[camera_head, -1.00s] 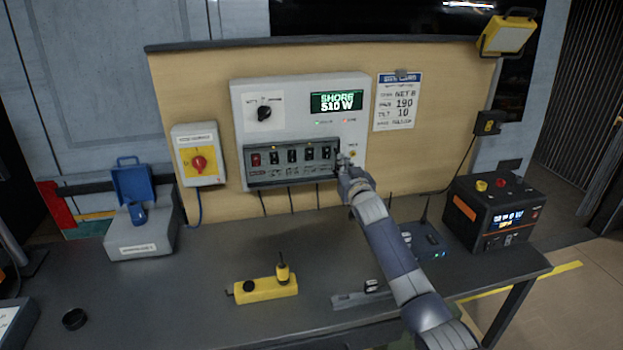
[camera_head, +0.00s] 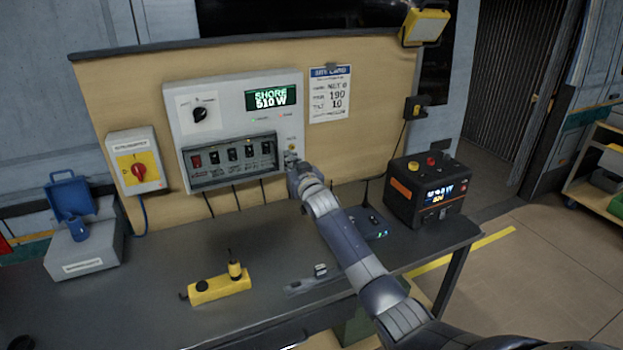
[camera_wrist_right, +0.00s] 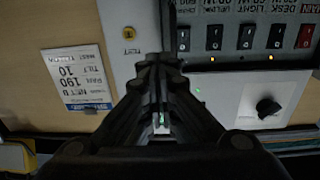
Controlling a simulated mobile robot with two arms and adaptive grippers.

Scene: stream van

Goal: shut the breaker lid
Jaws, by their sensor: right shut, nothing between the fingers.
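The breaker panel (camera_head: 230,160) is a dark framed row of several rocker switches, one of them red, low on the white wall box (camera_head: 226,100). In the right wrist view the panel (camera_wrist_right: 245,50) appears upside down at the upper right, with switches and lettering visible. I cannot make out a separate lid, or whether a clear cover lies over the switches. My right gripper (camera_head: 291,160) is just right of the panel's right end, by the box's lower right corner. Its fingers (camera_wrist_right: 155,65) are shut and empty in the wrist view. Contact cannot be told. My left gripper is out of view.
A grey box with a red rotary switch (camera_head: 138,170) hangs left of the panel. On the bench stand a blue-lidded case (camera_head: 88,262), a yellow block (camera_head: 218,288), a small router (camera_head: 368,222) and a black power unit (camera_head: 428,190). Cables hang below the panel.

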